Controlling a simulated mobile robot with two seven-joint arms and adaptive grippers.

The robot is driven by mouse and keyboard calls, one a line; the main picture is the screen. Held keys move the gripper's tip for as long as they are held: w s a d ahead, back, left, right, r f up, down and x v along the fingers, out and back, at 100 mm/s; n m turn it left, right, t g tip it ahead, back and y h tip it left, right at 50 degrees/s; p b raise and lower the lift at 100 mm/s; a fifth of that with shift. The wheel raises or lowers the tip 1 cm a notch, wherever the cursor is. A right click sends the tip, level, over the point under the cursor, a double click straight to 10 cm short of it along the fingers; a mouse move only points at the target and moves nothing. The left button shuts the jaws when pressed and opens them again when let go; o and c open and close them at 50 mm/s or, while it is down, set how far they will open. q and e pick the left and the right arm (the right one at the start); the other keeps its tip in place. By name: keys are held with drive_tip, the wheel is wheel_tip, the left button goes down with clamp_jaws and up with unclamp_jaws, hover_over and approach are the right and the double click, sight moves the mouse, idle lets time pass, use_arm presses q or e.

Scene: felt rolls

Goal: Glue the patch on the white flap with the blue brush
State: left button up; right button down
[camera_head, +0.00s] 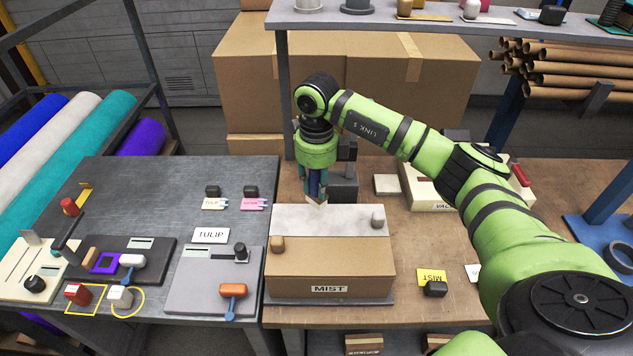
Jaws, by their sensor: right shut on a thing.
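A brown cardboard box with a MIST label (329,289) stands on the wooden table, and its white flap (340,222) lies flat across the back of its top. My right gripper (316,193) points down over the back edge of the flap, shut on the blue brush (314,183). Little of the brush shows between the fingers. Its pale tip is at the flap's back edge; I cannot tell whether it touches. No separate patch or glue can be made out on the flap. My left gripper is not in view.
A dark container (344,188) stands behind the flap. A yellow MIST card (431,277) lies at right. The grey table (150,190) at left has free room at its back.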

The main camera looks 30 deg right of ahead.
sight(322, 202)
wheel_tip(322, 202, down, 4)
drive_tip(key=b, duration=0.3)
drive_tip(key=shift+f, duration=0.2)
drive_tip(key=shift+r, duration=0.25)
drive_tip(key=shift+f, duration=0.2)
drive_tip(key=shift+f+b, duration=0.4)
drive_tip(key=shift+f, duration=0.1)
drive_tip(key=shift+s+d+r, duration=0.1)
drive_tip(key=shift+s+d, duration=0.15)
drive_tip(key=shift+s, duration=0.5)
drive_tip(key=shift+s+d+p, duration=0.2)
drive_tip(key=shift+s+p, duration=0.15)
drive_tip(key=shift+s, duration=0.65)
